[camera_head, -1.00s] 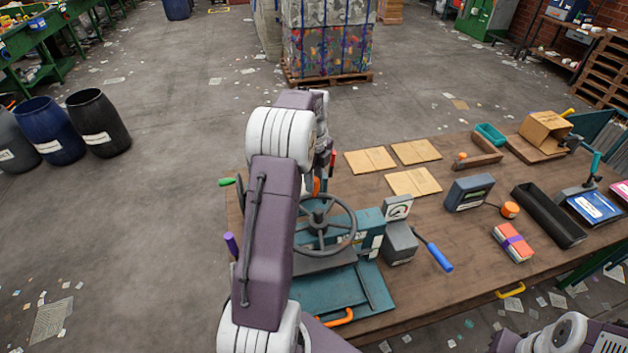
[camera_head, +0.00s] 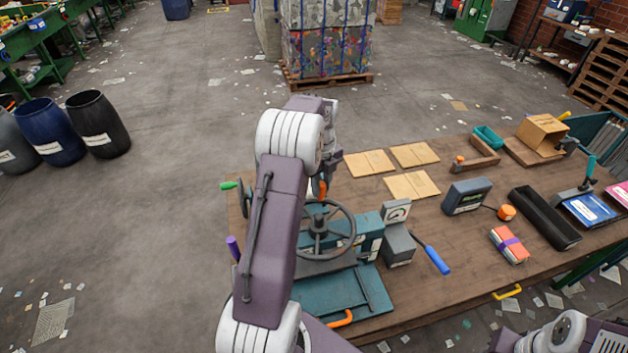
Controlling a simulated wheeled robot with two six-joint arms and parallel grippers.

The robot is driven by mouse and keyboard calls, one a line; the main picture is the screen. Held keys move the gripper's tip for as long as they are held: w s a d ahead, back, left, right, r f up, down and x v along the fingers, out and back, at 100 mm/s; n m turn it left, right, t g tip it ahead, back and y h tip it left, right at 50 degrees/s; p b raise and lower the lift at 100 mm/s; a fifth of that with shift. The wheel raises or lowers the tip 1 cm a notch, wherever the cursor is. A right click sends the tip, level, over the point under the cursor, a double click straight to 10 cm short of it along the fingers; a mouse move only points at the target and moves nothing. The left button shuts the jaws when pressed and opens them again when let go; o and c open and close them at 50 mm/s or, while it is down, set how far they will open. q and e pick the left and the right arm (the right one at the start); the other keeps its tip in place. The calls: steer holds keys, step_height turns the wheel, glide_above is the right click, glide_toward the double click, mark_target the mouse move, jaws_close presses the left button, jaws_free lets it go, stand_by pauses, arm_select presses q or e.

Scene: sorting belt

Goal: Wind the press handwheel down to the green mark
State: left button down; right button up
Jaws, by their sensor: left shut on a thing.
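The press (camera_head: 366,238) is teal and stands at the near left of the wooden bench. Its dark grey handwheel (camera_head: 352,226) faces up, with spokes and a hub; my left arm covers its left part. My left gripper (camera_head: 322,192) is at the far side of the wheel, mostly hidden by my own arm. It is shut on the wheel at a small orange handle (camera_head: 323,188).
A blue-handled lever (camera_head: 438,260) sticks out right of the press. Cardboard sheets (camera_head: 412,185), a grey box (camera_head: 467,195), a black trough (camera_head: 545,217) and a banded bundle (camera_head: 509,245) lie further right.

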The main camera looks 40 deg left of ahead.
arm_select(q)
steer(key=shift+w+d+f+m, duration=0.1)
steer(key=shift+w+d+m, duration=0.1)
steer(key=shift+d+m, duration=0.15)
steer(key=c, duration=1.1)
jaws_free()
steer(key=shift+w+d, duration=0.15)
step_height(320, 180, up, 9)
steer(key=shift+r+b, duration=0.1)
steer(key=shift+b, duration=0.25)
